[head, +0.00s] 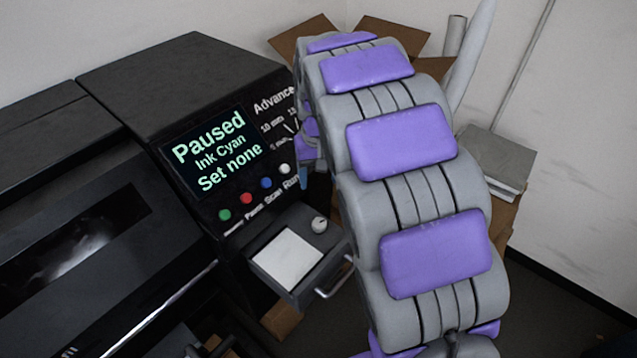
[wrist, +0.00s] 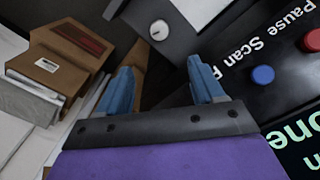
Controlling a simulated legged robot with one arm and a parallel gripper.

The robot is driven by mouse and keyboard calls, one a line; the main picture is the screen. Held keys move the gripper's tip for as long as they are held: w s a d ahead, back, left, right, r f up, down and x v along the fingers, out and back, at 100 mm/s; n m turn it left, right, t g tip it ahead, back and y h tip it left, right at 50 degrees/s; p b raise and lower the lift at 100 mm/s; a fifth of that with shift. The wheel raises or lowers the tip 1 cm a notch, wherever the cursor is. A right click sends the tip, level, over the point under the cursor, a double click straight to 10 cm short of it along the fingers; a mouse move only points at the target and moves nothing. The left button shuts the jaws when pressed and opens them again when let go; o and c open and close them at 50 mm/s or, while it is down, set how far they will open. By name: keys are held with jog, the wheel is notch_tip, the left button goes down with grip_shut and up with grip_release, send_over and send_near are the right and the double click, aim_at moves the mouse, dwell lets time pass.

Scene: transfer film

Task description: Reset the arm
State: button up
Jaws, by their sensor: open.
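My gripper (wrist: 160,92) shows in the wrist view with its two blue fingers spread apart and nothing between them. In the head view my grey and purple arm rises over the right half and hides most of the gripper. The gripper is close to the printer's control panel (head: 262,120), near the right edge of its buttons. The panel screen reads "Paused", "Ink Cyan", "Set none". The panel also shows at the right of the wrist view (wrist: 240,85).
An open drawer (head: 334,283) below the panel holds a white sheet (head: 287,259) and a small round knob-like object (head: 319,225). It sticks out beside my arm. The black printer (head: 75,240) fills the left. Cardboard boxes (head: 300,38) and a grey stack (head: 497,158) stand behind my arm.

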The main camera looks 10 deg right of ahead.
dwell(0.3)
jog(key=s+f+g+b, duration=0.1)
jog(key=s+f+b, duration=0.1)
jog(key=s, duration=1.5)
jog(key=s+f+b, duration=0.2)
jog(key=s+b, duration=0.1)
jog(key=s, duration=1.4)
jog(key=shift+s+d+f+g, duration=0.15)
jog(key=shift+d+f+g, duration=0.1)
jog(key=shift+f+g, duration=0.15)
jog(key=shift+c, duration=0.4)
